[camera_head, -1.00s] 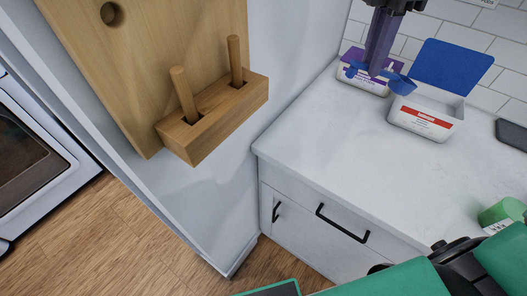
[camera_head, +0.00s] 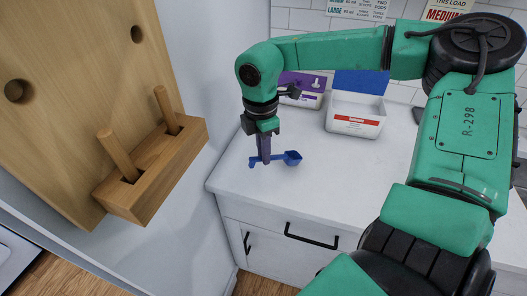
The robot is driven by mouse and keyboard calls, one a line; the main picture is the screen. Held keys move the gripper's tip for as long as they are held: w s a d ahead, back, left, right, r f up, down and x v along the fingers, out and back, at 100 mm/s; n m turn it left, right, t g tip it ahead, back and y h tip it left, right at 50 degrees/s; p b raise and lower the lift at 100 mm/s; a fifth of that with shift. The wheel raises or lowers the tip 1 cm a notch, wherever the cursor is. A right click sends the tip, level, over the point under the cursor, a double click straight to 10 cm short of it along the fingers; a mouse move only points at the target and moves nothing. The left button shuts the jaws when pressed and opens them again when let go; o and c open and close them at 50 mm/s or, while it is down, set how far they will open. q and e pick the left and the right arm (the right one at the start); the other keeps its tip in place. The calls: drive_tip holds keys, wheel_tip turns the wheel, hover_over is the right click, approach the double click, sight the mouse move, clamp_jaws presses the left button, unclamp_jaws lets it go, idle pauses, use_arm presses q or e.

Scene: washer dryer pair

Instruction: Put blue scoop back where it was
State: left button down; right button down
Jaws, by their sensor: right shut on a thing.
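The blue scoop (camera_head: 291,157) is held in my right gripper (camera_head: 265,157), whose fingers point down and are shut on its handle. Its cup is to the right of the fingers and its handle end shows to the left. The scoop appears above the front left part of the white counter (camera_head: 300,197); the height of the gap is hard to tell. A wooden block (camera_head: 160,178) on the wall board at left has slots, with two wooden handles (camera_head: 114,150) standing in them. My left gripper is not in view.
A white box with a red label (camera_head: 355,118) stands on the counter, its blue lid (camera_head: 361,81) open. A purple-labelled box (camera_head: 300,90) is to its left, partly hidden by my right arm. A wall panel (camera_head: 205,60) separates the wooden board from the counter.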

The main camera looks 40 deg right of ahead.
drive_tip(key=shift+f, duration=0.6)
drive_tip(key=shift+f, duration=0.1)
drive_tip(key=shift+b, duration=0.3)
drive_tip(key=c, duration=0.9)
unclamp_jaws()
drive_tip(key=shift+o, duration=0.2)
